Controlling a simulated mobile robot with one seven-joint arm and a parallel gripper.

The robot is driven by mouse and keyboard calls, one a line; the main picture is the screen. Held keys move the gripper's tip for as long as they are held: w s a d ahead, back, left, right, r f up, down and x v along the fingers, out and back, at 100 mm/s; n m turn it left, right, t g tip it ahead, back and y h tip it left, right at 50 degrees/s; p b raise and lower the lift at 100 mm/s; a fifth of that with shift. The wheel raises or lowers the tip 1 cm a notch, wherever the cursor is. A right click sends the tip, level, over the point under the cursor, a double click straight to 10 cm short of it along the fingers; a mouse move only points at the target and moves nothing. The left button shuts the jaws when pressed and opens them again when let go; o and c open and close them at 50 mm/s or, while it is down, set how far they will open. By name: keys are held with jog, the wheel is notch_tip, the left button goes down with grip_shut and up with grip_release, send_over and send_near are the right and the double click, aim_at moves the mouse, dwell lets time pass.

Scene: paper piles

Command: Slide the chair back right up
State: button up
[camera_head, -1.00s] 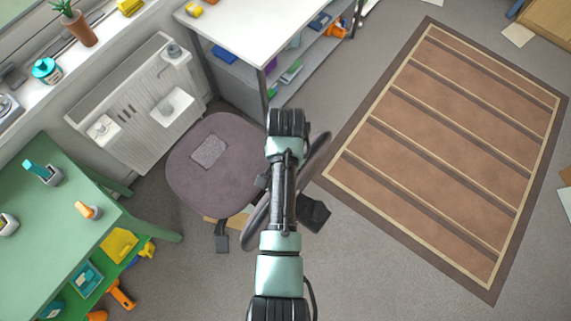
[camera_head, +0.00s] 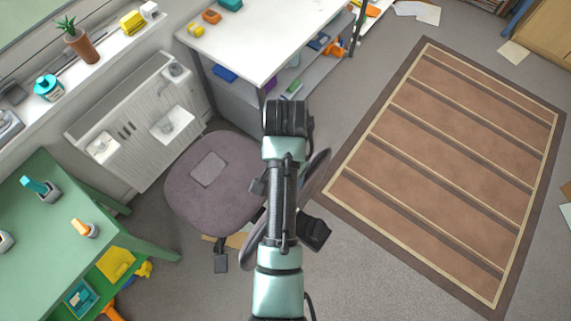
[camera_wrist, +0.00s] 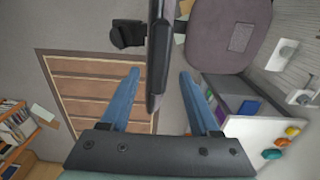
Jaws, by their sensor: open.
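The office chair has a purple-grey seat (camera_head: 215,195) with a grey paper on it, which also shows in the wrist view (camera_wrist: 225,30). Its back (camera_head: 318,172) is a dark panel seen nearly edge-on in the head view, partly hidden behind my arm. In the wrist view the chair back (camera_wrist: 158,45) reaches down between the two blue fingers of my gripper (camera_wrist: 160,75). The fingers are open, one on each side of it, with a gap showing on both sides. My gripper itself is hidden in the head view.
A white desk (camera_head: 262,40) with shelves stands behind the chair. A white radiator (camera_head: 135,130) is along the wall, and a green table (camera_head: 50,230) is at the left. A brown striped rug (camera_head: 450,170) lies flat on open floor at the right.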

notch_tip(320, 180, up, 7)
jog(key=p, duration=0.3)
jog(key=shift+f, duration=0.15)
dwell(0.4)
